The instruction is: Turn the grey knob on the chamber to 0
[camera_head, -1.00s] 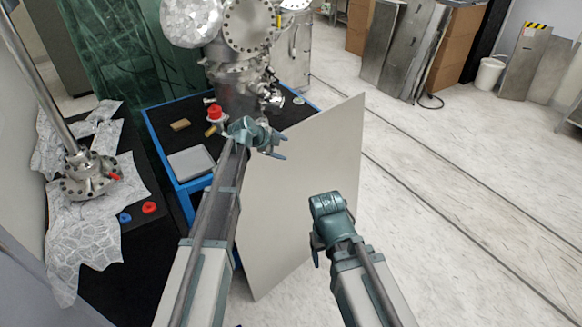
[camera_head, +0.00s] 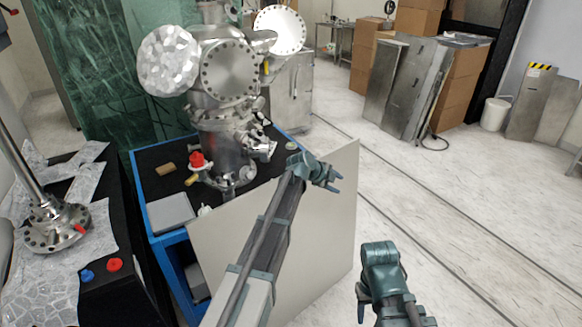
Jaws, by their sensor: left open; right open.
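The metal chamber (camera_head: 222,135) stands on a blue-framed bench with a black top, left of centre. A red knob (camera_head: 196,160) and small valve fittings (camera_head: 262,146) sit low on it. I cannot make out a grey knob among the metal parts. My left gripper (camera_head: 335,179) is open and empty, to the right of the chamber's base and in front of it, its fingers pointing right. It appears over the upper part of a pale panel. My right gripper (camera_head: 366,303) is open and empty at the lower right, well away from the chamber.
The large pale panel (camera_head: 335,230) leans at the bench's front right. A grey box (camera_head: 170,213) and a tan block (camera_head: 166,169) lie on the bench (camera_head: 150,190). A foil-covered table (camera_head: 40,270) is at left.

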